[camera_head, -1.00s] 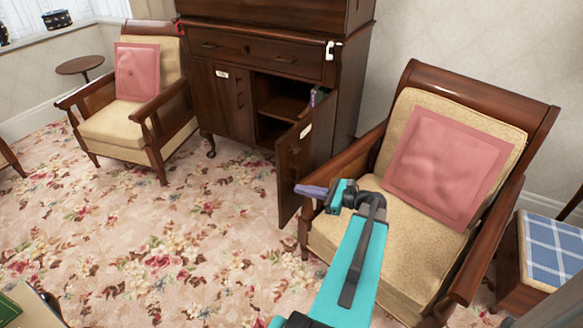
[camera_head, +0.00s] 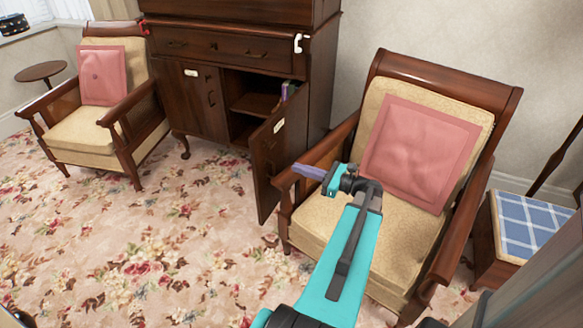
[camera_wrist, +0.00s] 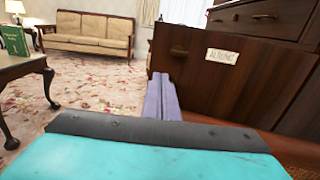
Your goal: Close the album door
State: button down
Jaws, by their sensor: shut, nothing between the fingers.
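The album door (camera_head: 268,160) is the right door of the dark wooden cabinet (camera_head: 203,105). It stands wide open, swung out toward the right armchair, with a white label on it. In the wrist view the door (camera_wrist: 225,85) shows its label, which seems to read "ALBUMS" (camera_wrist: 222,55). My gripper (camera_head: 300,169) is shut and empty, its purple fingers pointing left. In the head view it appears just right of the door; I cannot tell whether it touches. In the wrist view the fingers (camera_wrist: 160,97) overlap the door's lower left edge.
The right armchair (camera_head: 340,235) with a pink cushion (camera_head: 420,150) stands close beside the door. Another armchair (camera_head: 85,130) is left of the cabinet. Open flowered carpet (camera_head: 130,230) lies in front. A table (camera_wrist: 20,68) shows at the wrist view's left.

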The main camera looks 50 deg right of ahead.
aim_at(259, 156)
jog(key=shift+w+a, duration=0.45)
jog(key=shift+w, duration=1.7)
jog(key=shift+w+a, duration=0.4)
jog(key=shift+w, duration=1.8)
jog(key=shift+w+a, duration=0.45)
jog(key=shift+w, duration=1.7)
